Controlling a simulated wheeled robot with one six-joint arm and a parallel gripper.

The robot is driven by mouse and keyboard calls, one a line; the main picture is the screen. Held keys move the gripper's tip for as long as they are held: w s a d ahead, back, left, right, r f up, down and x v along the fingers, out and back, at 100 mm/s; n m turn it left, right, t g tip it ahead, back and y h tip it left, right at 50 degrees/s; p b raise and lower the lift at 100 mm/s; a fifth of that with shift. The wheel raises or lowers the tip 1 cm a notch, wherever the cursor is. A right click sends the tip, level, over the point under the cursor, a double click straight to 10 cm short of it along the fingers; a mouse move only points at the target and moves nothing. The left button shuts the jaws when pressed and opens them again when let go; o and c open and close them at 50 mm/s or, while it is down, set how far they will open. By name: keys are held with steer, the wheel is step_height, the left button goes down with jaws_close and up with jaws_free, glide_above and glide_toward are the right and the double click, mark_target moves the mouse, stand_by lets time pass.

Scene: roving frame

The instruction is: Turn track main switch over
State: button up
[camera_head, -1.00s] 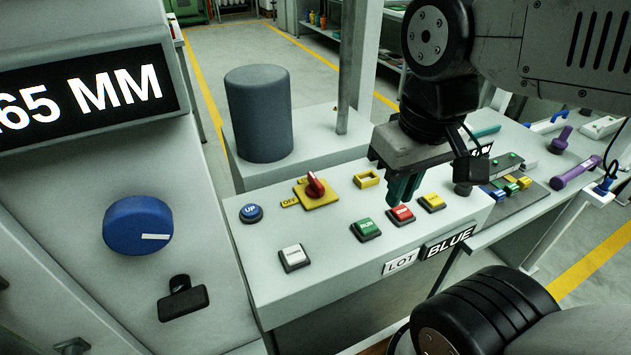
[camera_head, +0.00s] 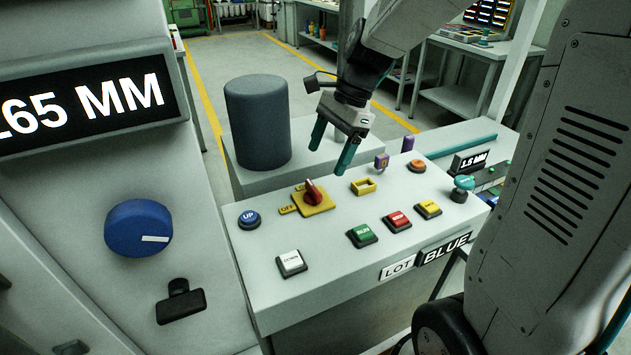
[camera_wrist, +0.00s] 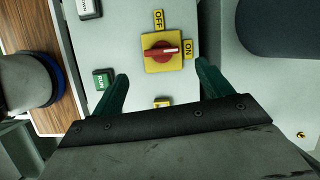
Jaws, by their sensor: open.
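The main switch (camera_head: 314,193) is a red rotary knob on a yellow square plate on the grey console top, and it also shows in the wrist view (camera_wrist: 160,52). A yellow OFF label (camera_wrist: 158,20) and a yellow ON label (camera_wrist: 188,48) sit at two sides of the plate. In the wrist view the knob's white mark points right, toward ON. My gripper (camera_head: 333,145) is open and empty above the console, behind and right of the switch. In the wrist view its green fingers (camera_wrist: 160,88) are spread wide, with the switch ahead of them, apart from both.
A yellow frame (camera_head: 363,187) lies right of the switch. A dark cylinder (camera_head: 258,122) stands behind.

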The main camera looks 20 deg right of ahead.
mark_target(313, 186)
steer(key=shift+m, duration=0.6)
steer(key=x, duration=0.7)
steer(key=shift+w+a+f, duration=0.1)
steer(key=shift+a+f, duration=0.1)
steer(key=shift+f, duration=0.1)
steer(key=c, duration=1)
